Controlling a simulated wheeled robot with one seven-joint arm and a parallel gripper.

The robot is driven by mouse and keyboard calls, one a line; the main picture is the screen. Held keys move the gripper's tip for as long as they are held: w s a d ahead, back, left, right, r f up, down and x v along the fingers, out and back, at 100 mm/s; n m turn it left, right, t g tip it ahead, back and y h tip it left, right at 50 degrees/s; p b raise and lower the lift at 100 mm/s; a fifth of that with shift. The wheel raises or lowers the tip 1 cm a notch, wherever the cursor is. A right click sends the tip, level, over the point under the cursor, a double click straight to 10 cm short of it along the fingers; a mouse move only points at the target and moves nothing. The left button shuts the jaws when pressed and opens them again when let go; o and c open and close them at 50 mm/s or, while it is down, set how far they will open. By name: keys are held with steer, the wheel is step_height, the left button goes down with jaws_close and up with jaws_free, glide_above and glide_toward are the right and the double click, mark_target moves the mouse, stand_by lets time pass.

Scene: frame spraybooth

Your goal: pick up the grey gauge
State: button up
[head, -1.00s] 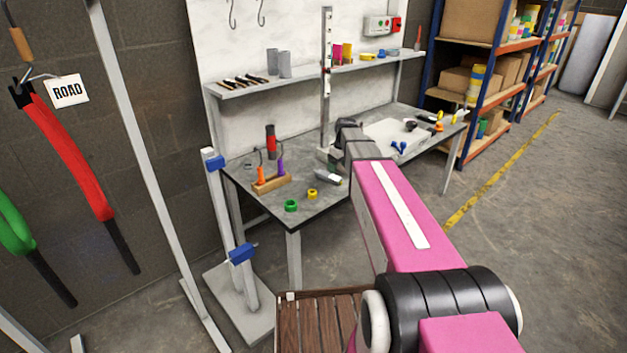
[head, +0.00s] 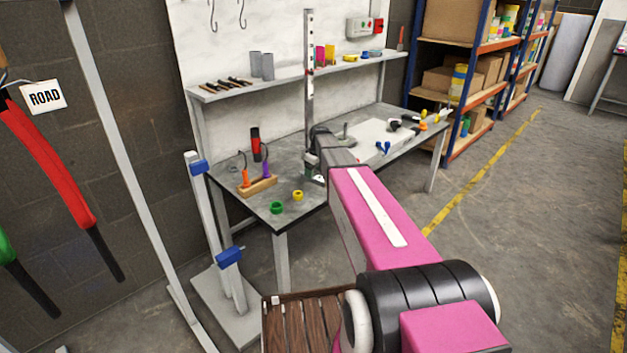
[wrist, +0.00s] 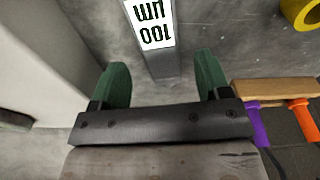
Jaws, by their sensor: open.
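The grey gauge (wrist: 162,65) lies on the bench in the wrist view, a grey bar with a white label reading "100 µm" upside down. Its near end lies between and just ahead of the two green fingertips of my gripper (wrist: 162,78). My gripper is open, with a gap on both sides of the gauge, and holds nothing. The far end of the gauge runs out of the top of the wrist view. In the head view my arm hides most of the gauge and the fingertips.
A wooden block (head: 258,186) with orange and purple tools stands left of the gripper. A green ring (head: 277,208) and a yellow ring (head: 298,195) lie near the bench's front edge. A tall upright scale (head: 309,85) stands behind. A white plate (head: 375,140) lies right.

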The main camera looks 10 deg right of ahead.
steer(key=f, duration=0.3)
steer(key=shift+w+a+f, duration=0.2)
steer(key=shift+a, duration=0.1)
steer(key=c, duration=1.2)
steer(key=shift+o, duration=0.2)
steer(key=shift+r, duration=0.15)
